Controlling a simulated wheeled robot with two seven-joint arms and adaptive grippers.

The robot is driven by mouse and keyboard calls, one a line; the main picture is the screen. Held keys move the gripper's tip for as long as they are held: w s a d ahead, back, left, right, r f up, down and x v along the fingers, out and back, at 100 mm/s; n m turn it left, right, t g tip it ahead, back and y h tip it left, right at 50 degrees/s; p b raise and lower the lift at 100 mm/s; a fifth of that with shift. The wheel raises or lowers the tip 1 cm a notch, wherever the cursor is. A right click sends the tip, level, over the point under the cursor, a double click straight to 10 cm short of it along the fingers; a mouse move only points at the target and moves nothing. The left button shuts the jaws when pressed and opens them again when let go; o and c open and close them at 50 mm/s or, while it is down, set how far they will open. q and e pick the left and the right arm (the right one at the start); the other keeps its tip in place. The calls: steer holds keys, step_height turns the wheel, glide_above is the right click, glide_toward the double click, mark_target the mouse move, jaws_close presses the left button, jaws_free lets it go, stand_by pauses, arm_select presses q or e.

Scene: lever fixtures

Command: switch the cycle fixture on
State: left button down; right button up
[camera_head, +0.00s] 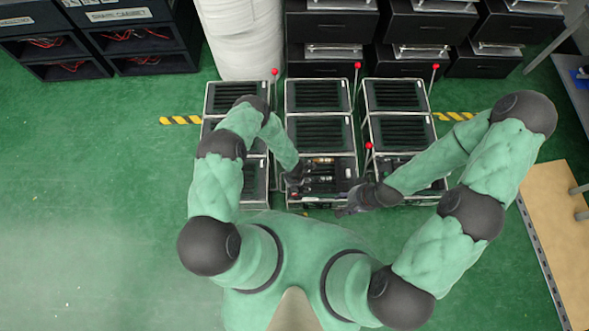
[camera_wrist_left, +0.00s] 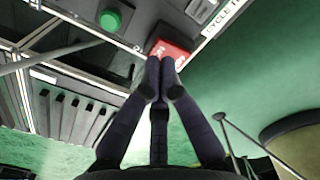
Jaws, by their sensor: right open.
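In the left wrist view, a label reading "CYCLE" (camera_wrist_left: 222,16) runs along a pale strip at the top. Below and left of it is a red block (camera_wrist_left: 170,48) with white marks, on the dark face of a fixture. My left gripper (camera_wrist_left: 160,75) has its fingertips together just in front of the red block and partly hides it. I cannot tell whether they touch it. In the head view my left gripper (camera_head: 296,176) is over the front of the middle fixture column (camera_head: 319,132). My right gripper (camera_head: 350,208) is open at that column's front right edge.
A green button (camera_wrist_left: 110,20) and a grey knob (camera_wrist_left: 200,10) flank the red block. Red-balled levers (camera_head: 357,66) rise from the fixtures; another (camera_head: 368,146) stands near my right gripper. Black cabinets (camera_head: 330,50) line the back. Green floor (camera_head: 90,200) is free at left.

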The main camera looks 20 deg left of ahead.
arm_select(q)
steer(key=shift+f, duration=1.2)
stand_by(0.9)
steer(key=shift+r, duration=0.1)
steer(key=shift+r+p, duration=2.05)
steer(key=shift+r, duration=1.4)
